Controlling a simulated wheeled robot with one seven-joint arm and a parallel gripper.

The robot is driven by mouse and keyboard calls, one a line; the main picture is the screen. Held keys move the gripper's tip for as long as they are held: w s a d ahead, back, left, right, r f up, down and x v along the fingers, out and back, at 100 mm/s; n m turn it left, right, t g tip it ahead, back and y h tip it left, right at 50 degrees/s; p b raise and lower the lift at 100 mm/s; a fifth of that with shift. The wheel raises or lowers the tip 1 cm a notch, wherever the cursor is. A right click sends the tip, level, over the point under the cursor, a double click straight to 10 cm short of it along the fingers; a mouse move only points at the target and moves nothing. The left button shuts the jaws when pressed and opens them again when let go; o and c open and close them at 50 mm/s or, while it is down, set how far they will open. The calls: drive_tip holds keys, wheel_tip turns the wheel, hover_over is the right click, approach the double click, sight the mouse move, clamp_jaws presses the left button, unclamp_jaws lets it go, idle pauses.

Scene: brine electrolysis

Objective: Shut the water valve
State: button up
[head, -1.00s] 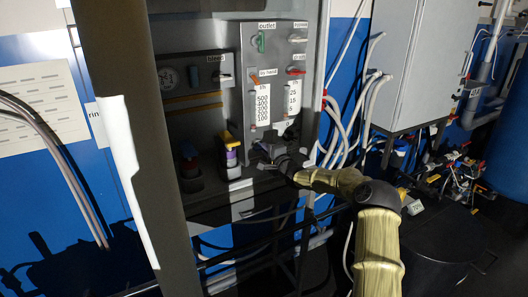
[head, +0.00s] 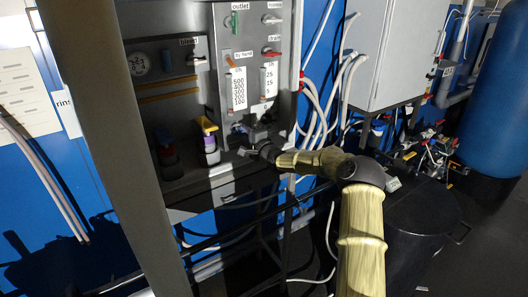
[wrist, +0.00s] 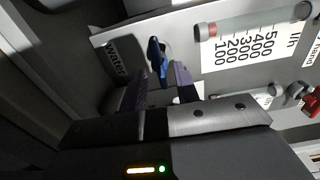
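The water valve has a blue handle (wrist: 157,60), seen in the wrist view beside a label reading "Water" (wrist: 115,65) on a grey panel. The handle stands out from the panel near a round metal fitting. My gripper (wrist: 160,80) is open, its two dark fingers apart on either side of the handle's near end. I cannot tell whether either finger touches it. In the head view my gripper (head: 250,132) is at the lower part of the panel, and the water valve is hidden by it or too small to make out.
Flow gauges (head: 238,88) are right above my gripper. White hoses (head: 320,105) hang to the right.

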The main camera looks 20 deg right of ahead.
drive_tip(key=b+v, duration=0.4)
drive_tip(key=v, duration=1.2)
drive_tip(key=shift+b, duration=0.35)
drive_tip(key=shift+a, duration=0.15)
drive_tip(key=s+a+f+n+g+h, duration=0.2)
drive_tip(key=s+a+f+n+g, duration=0.55)
drive_tip(key=f, duration=0.35)
drive_tip(key=s+f+n+g+h, duration=0.2)
drive_tip(key=s+n+g, duration=0.5)
drive_tip(key=s, duration=2)
drive_tip(key=shift+h, duration=0.8)
drive_tip(key=shift+o, duration=0.6)
drive_tip(key=shift+w, duration=0.1)
